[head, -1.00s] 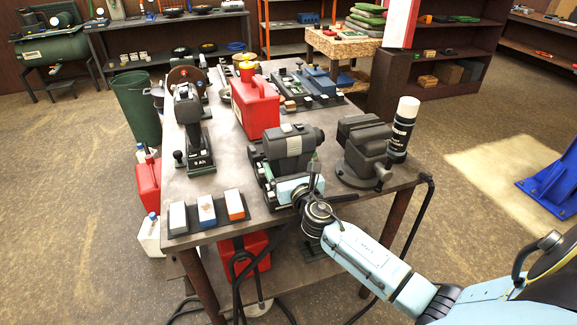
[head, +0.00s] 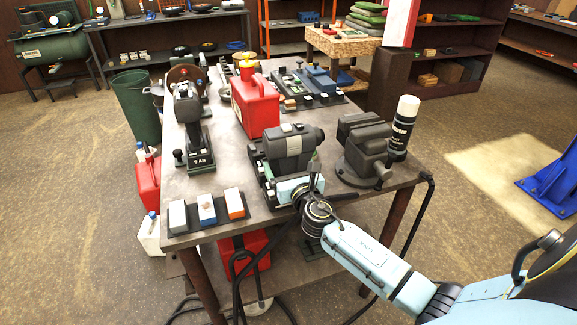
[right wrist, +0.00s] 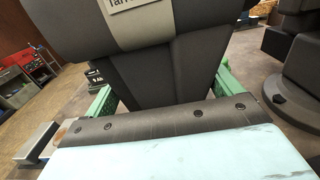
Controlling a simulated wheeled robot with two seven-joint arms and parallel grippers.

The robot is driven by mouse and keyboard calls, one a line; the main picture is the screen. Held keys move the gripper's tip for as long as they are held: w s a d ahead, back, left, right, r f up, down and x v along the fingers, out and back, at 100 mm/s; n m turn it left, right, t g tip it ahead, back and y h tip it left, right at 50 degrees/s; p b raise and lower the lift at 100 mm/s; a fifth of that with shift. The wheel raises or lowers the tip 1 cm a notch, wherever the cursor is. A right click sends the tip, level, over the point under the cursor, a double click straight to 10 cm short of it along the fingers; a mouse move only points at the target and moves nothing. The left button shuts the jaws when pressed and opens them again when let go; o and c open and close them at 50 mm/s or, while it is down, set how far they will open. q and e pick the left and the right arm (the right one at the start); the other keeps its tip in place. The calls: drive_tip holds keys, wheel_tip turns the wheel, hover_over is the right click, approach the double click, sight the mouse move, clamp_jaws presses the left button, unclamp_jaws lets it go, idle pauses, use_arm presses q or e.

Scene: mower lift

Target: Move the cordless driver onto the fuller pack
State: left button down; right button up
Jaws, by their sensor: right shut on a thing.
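The cordless driver (head: 292,140), dark with a grey band, is at the front middle of the table. My right gripper (head: 284,177) is shut on it from the front. In the right wrist view the driver's dark body (right wrist: 150,75) fills the top, with green parts on both sides of its lower part. Whether its underside touches what is below is hidden. A dark upright unit (head: 187,108) stands at the left on a black pack (head: 199,163) marked "9 Ah". I cannot tell the packs' charge levels. My left gripper is not in view.
Three small blocks (head: 207,208) lie on a dark strip at the front left. A red can (head: 255,105) stands behind the driver. A dark vise (head: 362,150) and a black spray can (head: 402,128) stand to its right. Bare tabletop (head: 231,160) lies between pack and driver.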

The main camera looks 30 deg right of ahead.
drive_tip(key=shift+w+f+b, duration=0.1)
drive_tip(key=shift+f+b, duration=0.15)
drive_tip(key=shift+b, duration=0.15)
idle(0.4)
drive_tip(key=o, duration=1.6)
drive_tip(key=shift+r, duration=0.1)
drive_tip(key=shift+c, duration=0.2)
drive_tip(key=shift+o, duration=0.4)
drive_tip(key=shift+s+f, duration=0.2)
drive_tip(key=shift+f, duration=0.15)
drive_tip(key=v, duration=1.3)
drive_tip(key=shift+r, duration=0.3)
